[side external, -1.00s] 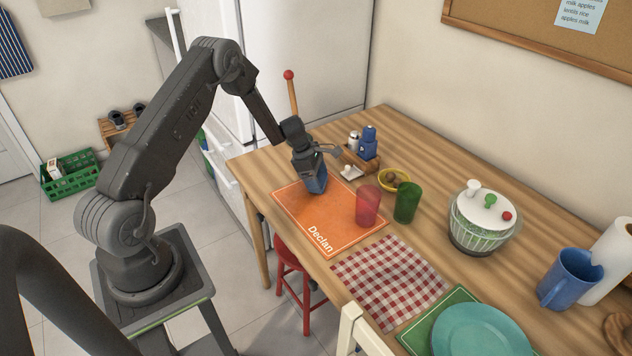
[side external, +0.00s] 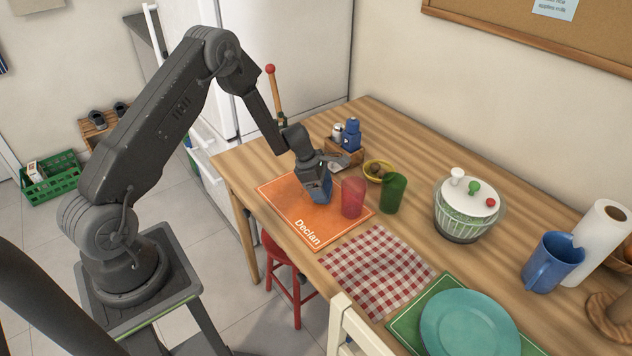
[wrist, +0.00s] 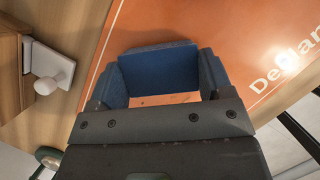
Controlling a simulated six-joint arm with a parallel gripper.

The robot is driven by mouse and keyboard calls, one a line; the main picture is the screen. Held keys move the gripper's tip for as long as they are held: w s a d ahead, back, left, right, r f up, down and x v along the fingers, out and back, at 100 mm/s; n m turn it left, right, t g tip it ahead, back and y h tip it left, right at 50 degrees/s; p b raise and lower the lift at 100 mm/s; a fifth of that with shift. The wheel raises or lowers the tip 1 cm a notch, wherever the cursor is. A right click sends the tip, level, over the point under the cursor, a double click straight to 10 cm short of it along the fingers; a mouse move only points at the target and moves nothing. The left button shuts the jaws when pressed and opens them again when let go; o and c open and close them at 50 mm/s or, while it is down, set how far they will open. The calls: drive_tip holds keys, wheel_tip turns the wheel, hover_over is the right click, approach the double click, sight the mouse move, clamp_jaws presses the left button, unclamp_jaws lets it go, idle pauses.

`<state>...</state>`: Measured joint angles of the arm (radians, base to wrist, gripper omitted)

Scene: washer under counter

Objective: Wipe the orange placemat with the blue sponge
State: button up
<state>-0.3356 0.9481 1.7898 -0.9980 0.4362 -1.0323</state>
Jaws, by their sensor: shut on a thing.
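The orange placemat (side external: 278,196), printed "Declan", lies flat on the near left part of the table. It also shows in the wrist view (wrist: 195,22). My gripper (side external: 317,184) is over the placemat's far half, pointing down. It is shut on the blue sponge (wrist: 158,68), which sits between the fingers in the wrist view. In the side view the sponge (side external: 318,196) is low at the mat's surface; I cannot tell for sure whether it touches. A translucent red cup (side external: 353,198) stands on the placemat's right side, close to the sponge.
A green cup (side external: 393,194) stands just right of the red one. A yellow bowl (side external: 378,171) and a wooden caddy (side external: 350,155) with a blue bottle (side external: 351,134) are behind. A checkered mat (side external: 375,272) lies to the front right. A salad spinner (side external: 465,212) stands farther right.

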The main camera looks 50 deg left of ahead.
sight(329, 194)
drive_tip(key=d, duration=0.3)
drive_tip(key=shift+d, duration=0.15)
drive_tip(key=shift+r, duration=4.05)
